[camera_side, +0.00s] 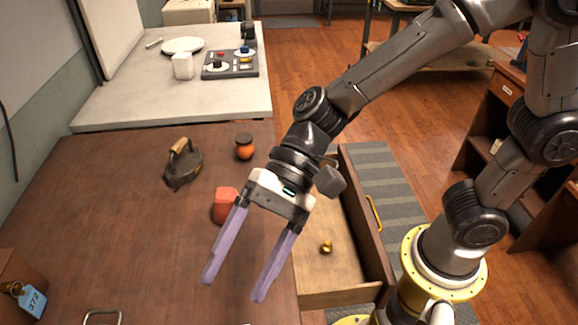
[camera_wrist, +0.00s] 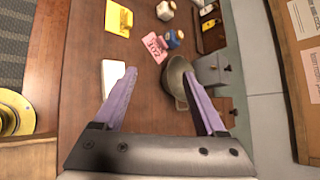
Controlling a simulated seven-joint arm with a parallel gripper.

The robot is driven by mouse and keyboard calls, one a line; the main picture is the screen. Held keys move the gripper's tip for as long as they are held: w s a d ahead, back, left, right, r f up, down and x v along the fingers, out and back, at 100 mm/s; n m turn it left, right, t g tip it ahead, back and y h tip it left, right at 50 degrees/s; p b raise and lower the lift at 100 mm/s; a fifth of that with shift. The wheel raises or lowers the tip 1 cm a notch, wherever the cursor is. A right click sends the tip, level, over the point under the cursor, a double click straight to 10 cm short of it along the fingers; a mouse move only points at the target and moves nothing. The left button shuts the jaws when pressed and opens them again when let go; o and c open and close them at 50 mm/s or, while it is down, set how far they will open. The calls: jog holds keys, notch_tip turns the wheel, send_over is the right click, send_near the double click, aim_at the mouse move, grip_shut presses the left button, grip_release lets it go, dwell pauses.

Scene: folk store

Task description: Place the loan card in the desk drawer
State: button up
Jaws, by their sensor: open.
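My gripper (camera_side: 232,285) is open and empty above the brown desk, its two purple fingers pointing down toward the front. In the wrist view my gripper (camera_wrist: 161,92) has a white flat card-like item (camera_wrist: 112,75) by its left fingertip. A pink card with lettering (camera_wrist: 152,46) lies farther up on the desk; I cannot tell which of the two is the loan card. The desk drawer (camera_side: 372,262) is pulled open to the right of my gripper, with a small brass object (camera_side: 326,247) inside.
An old iron (camera_side: 183,166), an orange jar (camera_side: 244,148) and a red block (camera_side: 225,206) stand on the desk. A blue tag (camera_side: 33,299) is at the front left. In the wrist view a dark bowl-like object (camera_wrist: 178,78) sits by the right finger, and a yellow item (camera_wrist: 118,19) lies beyond.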

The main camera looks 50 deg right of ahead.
jog(key=s+d+r+n+t+h, duration=0.1)
jog(key=d+n+t+h, duration=0.2)
jog(key=d, duration=1.5)
jog(key=shift+s+d+n+t+h, duration=0.2)
jog(key=shift+s+n+t+h, duration=0.2)
jog(key=shift+n+h, duration=0.75)
jog(key=shift+o, duration=0.4)
jog(key=s+d+n+t+h, duration=0.2)
jog(key=d+h, duration=0.4)
jog(key=d, duration=0.8)
jog(key=shift+s+d+r+t, duration=0.25)
jog(key=shift+s+r+t, duration=0.15)
jog(key=shift+t, duration=0.2)
